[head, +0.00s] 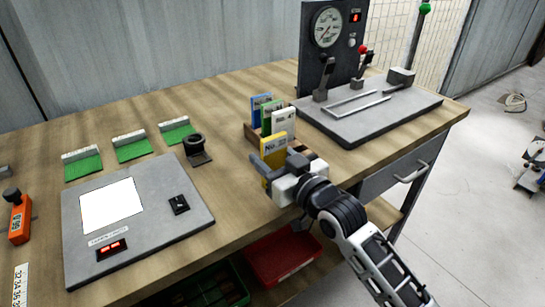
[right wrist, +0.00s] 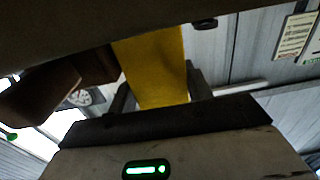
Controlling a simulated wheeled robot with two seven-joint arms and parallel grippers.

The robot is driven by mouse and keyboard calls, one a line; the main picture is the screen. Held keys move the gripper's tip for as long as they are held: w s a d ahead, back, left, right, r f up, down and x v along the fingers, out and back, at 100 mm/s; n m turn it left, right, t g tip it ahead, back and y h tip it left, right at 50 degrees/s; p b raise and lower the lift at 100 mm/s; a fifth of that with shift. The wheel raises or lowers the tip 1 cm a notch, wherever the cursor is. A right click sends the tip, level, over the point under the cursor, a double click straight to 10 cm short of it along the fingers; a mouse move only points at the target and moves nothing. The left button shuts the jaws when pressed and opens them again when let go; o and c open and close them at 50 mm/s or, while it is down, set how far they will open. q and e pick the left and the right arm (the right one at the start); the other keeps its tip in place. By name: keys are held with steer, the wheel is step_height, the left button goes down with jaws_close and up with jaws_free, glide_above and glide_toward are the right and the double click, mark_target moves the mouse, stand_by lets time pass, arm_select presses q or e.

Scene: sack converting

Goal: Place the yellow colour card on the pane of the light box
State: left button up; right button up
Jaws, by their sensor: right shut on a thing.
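The yellow colour card (head: 275,150) stands upright in my right gripper (head: 277,174), just in front of the card rack. In the right wrist view the yellow card (right wrist: 155,65) shows between the fingers of the right gripper (right wrist: 158,90). I cannot tell whether the card's lower edge is clear of the rack. The light box (head: 140,225) lies flat on the bench at the left, with its bright white pane (head: 111,206) bare. My left gripper is not in view.
A wooden rack (head: 252,135) holds blue, green and white cards. A black loupe (head: 196,150) and green-and-white pads (head: 131,147) lie behind the light box. An orange device (head: 18,218) is at the far left. A grey gauge rig (head: 365,108) stands at the right. Bench between rack and light box is clear.

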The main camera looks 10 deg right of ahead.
steer(key=shift+f, duration=0.15)
steer(key=o, duration=1)
steer(key=shift+c, duration=0.2)
